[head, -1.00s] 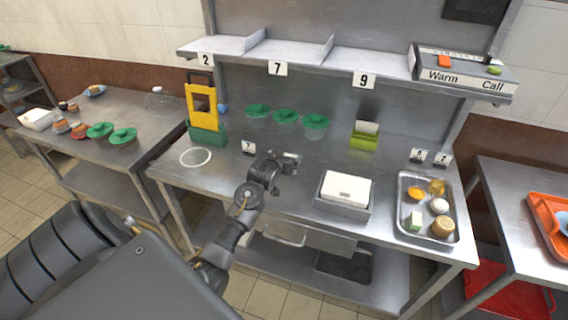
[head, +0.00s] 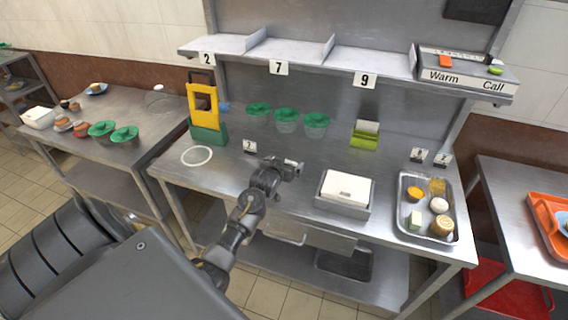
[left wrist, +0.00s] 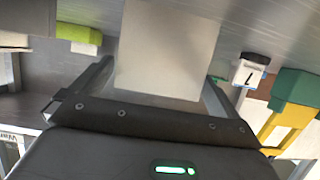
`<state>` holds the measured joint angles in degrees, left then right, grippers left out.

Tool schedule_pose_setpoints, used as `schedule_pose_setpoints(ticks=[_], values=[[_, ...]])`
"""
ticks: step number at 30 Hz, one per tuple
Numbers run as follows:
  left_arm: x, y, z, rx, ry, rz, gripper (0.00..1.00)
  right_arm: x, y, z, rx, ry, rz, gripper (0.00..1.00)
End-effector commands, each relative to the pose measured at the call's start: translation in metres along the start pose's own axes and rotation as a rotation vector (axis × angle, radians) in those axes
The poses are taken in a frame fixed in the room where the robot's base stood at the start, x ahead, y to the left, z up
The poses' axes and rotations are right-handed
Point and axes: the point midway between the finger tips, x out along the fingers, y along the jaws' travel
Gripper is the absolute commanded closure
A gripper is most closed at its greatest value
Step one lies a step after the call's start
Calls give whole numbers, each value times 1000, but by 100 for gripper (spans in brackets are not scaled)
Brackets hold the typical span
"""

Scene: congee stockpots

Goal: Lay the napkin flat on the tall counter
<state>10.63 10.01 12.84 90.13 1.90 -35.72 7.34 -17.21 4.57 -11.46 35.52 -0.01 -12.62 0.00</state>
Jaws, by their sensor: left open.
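A plain pale square, the napkin (left wrist: 168,45), shows in the left wrist view between my left gripper's fingers and beyond them. It looks flat; its near edge lies close to the gripper body. I cannot tell whether it touches the fingers. My left gripper (head: 290,166) is open, low over the middle of the tall counter (head: 235,188). In the head view the gripper mostly hides the napkin. My right gripper is not in view.
A white stack in a grey holder (head: 345,190) stands right of the gripper. A tray of food (head: 405,226) is further right. Green-lidded cups (head: 287,118), a green box (head: 365,138) and a yellow-green stand (head: 206,115) are behind. A white ring (head: 197,156) marks the left.

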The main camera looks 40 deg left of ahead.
Motion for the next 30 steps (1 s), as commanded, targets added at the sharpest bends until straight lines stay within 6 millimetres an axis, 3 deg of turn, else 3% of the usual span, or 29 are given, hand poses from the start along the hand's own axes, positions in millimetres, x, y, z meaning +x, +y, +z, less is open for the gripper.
schedule_pose_setpoints(ticks=[5,15,21,30], values=[[-10,0,-3,0,1,0,0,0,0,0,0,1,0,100],[-78,0,-2,0,1,0,0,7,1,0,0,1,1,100],[-109,0,-3,1,1,0,0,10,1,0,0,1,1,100],[-122,0,-4,0,0,0,0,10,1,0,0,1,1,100]])
